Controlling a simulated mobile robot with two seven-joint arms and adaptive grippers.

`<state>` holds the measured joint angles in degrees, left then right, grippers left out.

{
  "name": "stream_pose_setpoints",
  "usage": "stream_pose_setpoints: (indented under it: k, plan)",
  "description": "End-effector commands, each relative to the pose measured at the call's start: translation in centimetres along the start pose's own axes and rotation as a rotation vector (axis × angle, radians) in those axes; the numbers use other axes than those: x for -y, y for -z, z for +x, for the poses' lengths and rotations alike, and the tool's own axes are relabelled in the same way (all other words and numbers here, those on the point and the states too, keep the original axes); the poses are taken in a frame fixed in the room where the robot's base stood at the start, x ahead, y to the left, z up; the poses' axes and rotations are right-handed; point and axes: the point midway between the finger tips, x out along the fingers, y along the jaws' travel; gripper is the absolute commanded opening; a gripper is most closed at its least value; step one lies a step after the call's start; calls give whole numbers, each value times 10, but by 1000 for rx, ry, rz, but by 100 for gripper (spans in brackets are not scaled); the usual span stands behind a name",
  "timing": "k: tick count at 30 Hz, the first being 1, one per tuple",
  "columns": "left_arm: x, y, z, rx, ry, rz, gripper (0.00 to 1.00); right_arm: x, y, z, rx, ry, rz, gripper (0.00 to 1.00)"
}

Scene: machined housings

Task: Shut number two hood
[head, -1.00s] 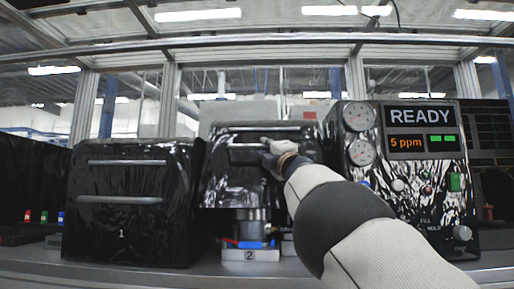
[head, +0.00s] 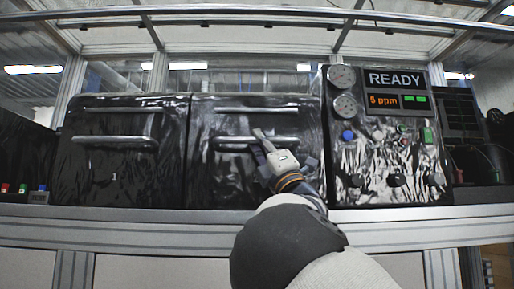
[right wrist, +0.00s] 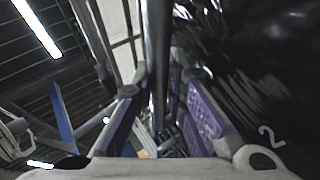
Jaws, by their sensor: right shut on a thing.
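The number two hood (head: 228,178) is a glossy black cover in the middle of the head view. It is down, level with the hood beside it, and hides what is beneath. Its lower handle (head: 228,142) is a horizontal metal bar. My right gripper (head: 262,145) is shut on this bar, right of its middle. In the right wrist view the bar (right wrist: 158,45) runs between the purple-padded fingers (right wrist: 160,85), and a white "2" shows on the black hood (right wrist: 250,80). My left gripper is not in view.
The number one hood (head: 120,178) is down close on the left. A panel reading READY (head: 385,150), with gauges and knobs, stands close on the right. Small coloured pieces (head: 22,189) lie at far left. The bench edge (head: 150,232) runs along the front.

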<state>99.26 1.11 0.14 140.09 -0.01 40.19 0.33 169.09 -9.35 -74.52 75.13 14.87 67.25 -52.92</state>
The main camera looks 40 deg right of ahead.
Motion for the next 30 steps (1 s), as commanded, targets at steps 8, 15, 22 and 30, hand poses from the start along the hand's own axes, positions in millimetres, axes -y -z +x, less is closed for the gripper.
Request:
stream_pose_setpoints:
  k: [8, 15, 22, 30]
  plan:
    - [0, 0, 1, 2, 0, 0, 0, 5, 6, -3, -11, 4, 4, 0]
    - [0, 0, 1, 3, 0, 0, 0, 6, 6, -3, -10, 6, 4, 33]
    - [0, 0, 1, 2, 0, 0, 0, 5, 4, -3, -7, 5, 3, 33]
    - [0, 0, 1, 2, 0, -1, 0, 5, 3, -50, -4, 9, 1, 33]
